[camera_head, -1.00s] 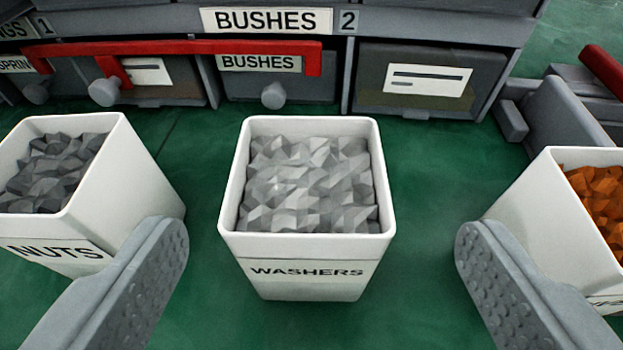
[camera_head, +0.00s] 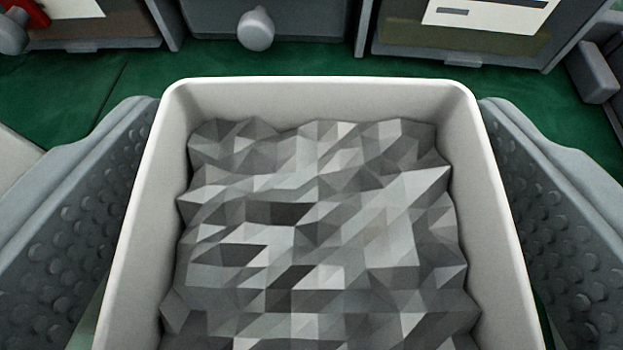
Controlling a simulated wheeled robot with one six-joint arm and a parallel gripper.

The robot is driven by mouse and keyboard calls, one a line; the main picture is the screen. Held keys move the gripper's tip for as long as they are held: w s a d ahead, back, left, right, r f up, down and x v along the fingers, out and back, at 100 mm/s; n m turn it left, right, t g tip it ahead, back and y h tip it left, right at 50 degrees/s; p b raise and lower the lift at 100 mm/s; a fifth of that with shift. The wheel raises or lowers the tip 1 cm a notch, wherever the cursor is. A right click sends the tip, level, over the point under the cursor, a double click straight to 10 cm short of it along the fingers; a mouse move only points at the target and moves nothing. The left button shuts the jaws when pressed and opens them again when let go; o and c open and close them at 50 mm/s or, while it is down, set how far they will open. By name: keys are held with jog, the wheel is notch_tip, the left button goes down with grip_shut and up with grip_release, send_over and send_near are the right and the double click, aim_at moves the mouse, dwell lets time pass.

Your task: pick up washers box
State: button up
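The washers box (camera_head: 495,240) is an open white square bin filled with grey faceted pieces. It fills the middle and lower part of the view, seen from above. Its label and front side are out of view. My gripper (camera_head: 319,108) is open, with one grey studded finger along the left side of the box and one along the right. The fingers are very close to the side walls near the far corners. I cannot tell whether they touch there. Slivers of green show between fingers and walls lower down.
Grey drawers with a round knob (camera_head: 256,30) and a white label card (camera_head: 488,8) stand behind the box. Green floor (camera_head: 330,62) lies between. Part of a white bin (camera_head: 12,160) shows at the left edge, and a grey block (camera_head: 592,72) at the right.

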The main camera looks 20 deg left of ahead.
jog(key=shift+c, duration=0.4)
jog(key=c, duration=1.2)
jog(key=shift+o, duration=0.2)
